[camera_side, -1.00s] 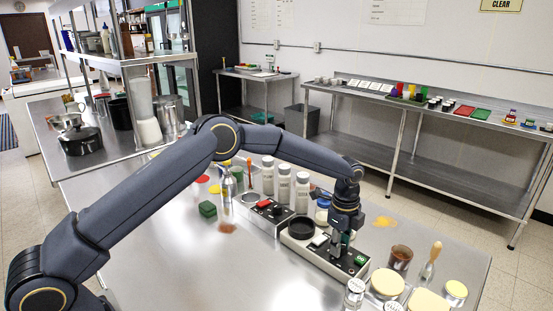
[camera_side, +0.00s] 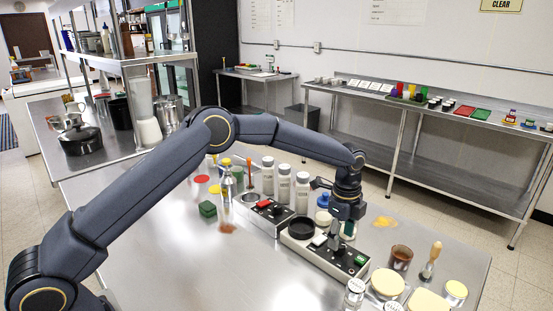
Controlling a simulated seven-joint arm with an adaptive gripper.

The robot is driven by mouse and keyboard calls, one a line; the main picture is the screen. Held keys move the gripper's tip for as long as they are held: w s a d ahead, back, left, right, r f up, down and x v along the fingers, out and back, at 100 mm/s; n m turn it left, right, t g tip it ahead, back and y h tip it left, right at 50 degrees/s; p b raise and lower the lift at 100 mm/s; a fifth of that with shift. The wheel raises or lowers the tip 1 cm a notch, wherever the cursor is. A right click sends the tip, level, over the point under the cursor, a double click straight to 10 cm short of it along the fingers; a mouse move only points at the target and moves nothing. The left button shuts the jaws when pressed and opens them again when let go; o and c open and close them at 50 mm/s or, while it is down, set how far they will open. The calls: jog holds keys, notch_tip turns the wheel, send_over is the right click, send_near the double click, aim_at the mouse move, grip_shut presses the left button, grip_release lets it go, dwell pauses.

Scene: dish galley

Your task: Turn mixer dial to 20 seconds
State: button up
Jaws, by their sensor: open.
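A low grey control unit (camera_side: 324,262) with a dark panel and a green display (camera_side: 360,260) sits on the steel table, with a black round bowl or cup (camera_side: 301,229) at its left end. I take this unit for the mixer. A second, similar unit (camera_side: 268,212) with a red part stands behind it to the left. My gripper (camera_side: 335,243) points down over the first unit's panel, its fingertips close to the panel. It is open. The fingers hide the part of the panel under them, so I cannot make out the dial or its setting.
Several white bottles (camera_side: 284,187) stand just behind the units. A brown jar (camera_side: 401,258), a brush (camera_side: 431,262) and cream-lidded containers (camera_side: 387,284) stand close on the right. The table front is clear.

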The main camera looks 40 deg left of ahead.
notch_tip(320, 180, up, 9)
jog(key=shift+s, duration=0.2)
notch_tip(320, 180, up, 9)
jog(key=t, duration=0.2)
send_over(330, 250)
jog(key=s+a+r+n+t, duration=0.1)
jog(key=s+a+r, duration=0.15)
jog(key=r, duration=0.25)
jog(key=s+a+r+n, duration=0.1)
jog(key=s+r, duration=0.2)
jog(key=r, duration=0.1)
jog(key=s+a+r+n+t+y, duration=0.1)
jog(key=s+a+r+n, duration=0.15)
jog(key=s, duration=0.35)
jog(key=s+a+r+n+t, duration=0.1)
jog(key=s+a+r+n, duration=0.15)
jog(key=s, duration=0.45)
jog(key=s+a+f+n+h, duration=0.1)
jog(key=s+a+f+n, duration=0.3)
jog(key=s+f+n, duration=0.7)
jog(key=s+f, duration=0.1)
jog(key=s, duration=0.3)
jog(key=shift+s+a+f+n, duration=0.15)
jog(key=shift+s+f+n, duration=0.05)
jog(key=shift+f+n, duration=0.1)
